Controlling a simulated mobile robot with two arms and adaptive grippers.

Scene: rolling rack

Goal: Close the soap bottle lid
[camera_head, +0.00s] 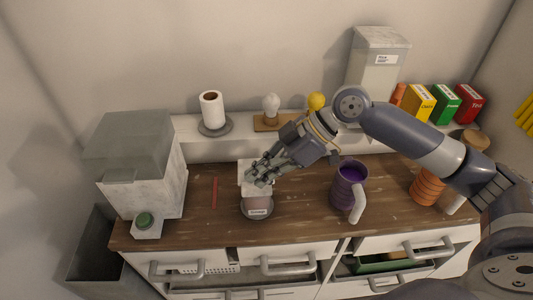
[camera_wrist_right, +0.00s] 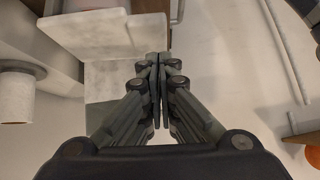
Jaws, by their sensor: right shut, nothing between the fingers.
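A small white block-like thing (camera_head: 248,168), which may be the soap bottle, stands on the wooden counter at the middle, partly hidden behind my right gripper. Pale marbled flat panels (camera_wrist_right: 108,38) show in the right wrist view, beside and beyond the fingertips; I cannot tell whether they are its lid. My right gripper (camera_head: 256,178) comes from the right and is over the white thing, shut and empty. In the wrist view its fingers (camera_wrist_right: 158,62) are pressed together. Contact cannot be made out. My left gripper is not in view.
A purple mug (camera_head: 348,188) stands to the right, a red stick (camera_head: 214,193) to the left. A grey-lidded machine (camera_head: 140,160) stands at the left end. A paper roll (camera_head: 211,108) is on the back ledge.

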